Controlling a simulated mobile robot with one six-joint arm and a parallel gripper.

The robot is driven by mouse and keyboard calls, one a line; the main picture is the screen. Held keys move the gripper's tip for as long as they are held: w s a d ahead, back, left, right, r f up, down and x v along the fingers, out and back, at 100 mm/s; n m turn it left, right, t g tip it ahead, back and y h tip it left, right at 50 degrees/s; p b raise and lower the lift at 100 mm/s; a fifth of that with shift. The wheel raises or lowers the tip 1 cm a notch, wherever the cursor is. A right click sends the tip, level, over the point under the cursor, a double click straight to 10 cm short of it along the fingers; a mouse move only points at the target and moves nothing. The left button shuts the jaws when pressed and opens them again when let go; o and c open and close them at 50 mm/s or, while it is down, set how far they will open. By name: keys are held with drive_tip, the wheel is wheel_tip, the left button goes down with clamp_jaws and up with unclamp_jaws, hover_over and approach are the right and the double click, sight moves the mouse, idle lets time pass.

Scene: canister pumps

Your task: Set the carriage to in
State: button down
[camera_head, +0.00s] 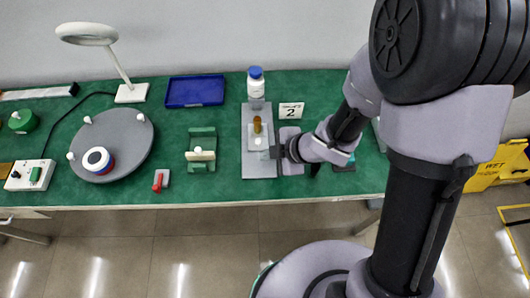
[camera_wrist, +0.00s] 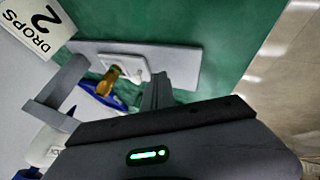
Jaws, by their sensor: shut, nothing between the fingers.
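The light grey carriage (camera_head: 256,142) sits on a long grey base plate (camera_head: 260,170) in the head view, with an amber vial (camera_head: 257,124) upright on it. In the wrist view the pale carriage (camera_wrist: 133,65) and amber vial (camera_wrist: 108,80) show on the grey plate (camera_wrist: 186,66). A white bottle with a blue cap (camera_head: 256,83) stands at the plate's far end. My gripper (camera_head: 272,152) is shut and empty at the carriage's right side. Its fingers also show in the wrist view (camera_wrist: 157,92), close to the carriage; I cannot tell whether they touch it.
A "2 drops" card (camera_head: 291,111) stands right of the bottle. A green fixture (camera_head: 201,150), red-handled piece (camera_head: 161,180), round grey turntable (camera_head: 130,160), blue tray (camera_head: 195,91) and lamp (camera_head: 131,93) are to the left. Green table (camera_head: 225,185) is clear between fixture and plate.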

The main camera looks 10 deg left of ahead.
sight(256, 137)
drive_tip(key=shift+w+a+r, duration=0.1)
drive_tip(key=shift+w+a, duration=0.2)
drive_tip(key=shift+w, duration=0.2)
drive_tip(key=shift+w+a, duration=0.25)
drive_tip(key=shift+w, duration=0.25)
drive_tip(key=w+p, duration=0.1)
drive_tip(key=w, duration=0.1)
drive_tip(key=w+p, duration=0.1)
drive_tip(key=p, duration=0.1)
drive_tip(key=shift+w+a+r, duration=0.2)
drive_tip(key=shift+w+a, duration=0.15)
drive_tip(key=shift+a, duration=0.05)
drive_tip(key=shift+w+f, duration=0.1)
